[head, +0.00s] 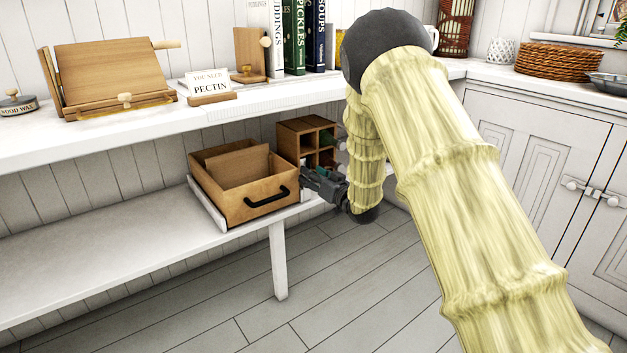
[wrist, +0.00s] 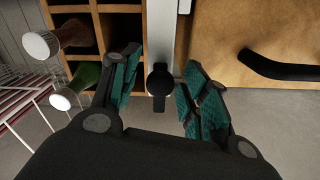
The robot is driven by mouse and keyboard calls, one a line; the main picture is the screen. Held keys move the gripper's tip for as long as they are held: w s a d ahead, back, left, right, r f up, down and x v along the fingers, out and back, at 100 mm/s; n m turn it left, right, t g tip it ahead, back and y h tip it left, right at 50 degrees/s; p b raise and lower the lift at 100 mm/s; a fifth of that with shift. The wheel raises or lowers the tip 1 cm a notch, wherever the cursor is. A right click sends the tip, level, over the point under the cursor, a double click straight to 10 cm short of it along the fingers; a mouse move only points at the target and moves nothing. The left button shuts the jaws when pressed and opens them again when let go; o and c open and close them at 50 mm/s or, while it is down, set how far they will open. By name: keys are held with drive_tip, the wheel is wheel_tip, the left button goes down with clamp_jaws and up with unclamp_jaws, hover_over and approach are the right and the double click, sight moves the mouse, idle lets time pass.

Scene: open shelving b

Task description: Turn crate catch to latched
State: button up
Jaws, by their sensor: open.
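The crate (head: 238,208) is a brown open-topped box with a black bar handle on its front, on the lower shelf in the head view. Its brown front also shows at the upper right of the wrist view (wrist: 225,35). A dark round catch (wrist: 159,80) with a short tab shows in the wrist view, beside the crate at the pale rail. My gripper (wrist: 162,86) is open, with a teal-padded finger on each side of the catch; contact cannot be told. In the head view my gripper (head: 308,180) is right of the crate, and the catch is hidden.
A wooden bottle rack (head: 303,139) stands right of the crate; bottles (wrist: 62,42) stick out close to my left finger in the wrist view. The crate's black handle (wrist: 285,68) juts out at right. The lower shelf (head: 110,250) is bare left of the crate.

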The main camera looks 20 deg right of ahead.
clamp_jaws()
drive_tip(key=shift+d+n+p, duration=0.1)
drive_tip(key=shift+n+p, duration=0.6)
drive_tip(key=shift+p, duration=0.2)
idle(0.4)
drive_tip(key=shift+r+n+p, duration=0.15)
drive_tip(key=shift+n+p, duration=0.95)
drive_tip(key=shift+p, duration=0.05)
drive_tip(key=shift+n+p, duration=1.8)
drive_tip(key=shift+n, duration=0.7)
drive_tip(key=shift+n+p, duration=1)
drive_tip(key=shift+n, duration=1.1)
drive_tip(key=shift+n+p, duration=0.3)
drive_tip(key=shift+n, duration=0.5)
drive_tip(key=shift+n+p, duration=0.45)
drive_tip(key=shift+n, duration=1.45)
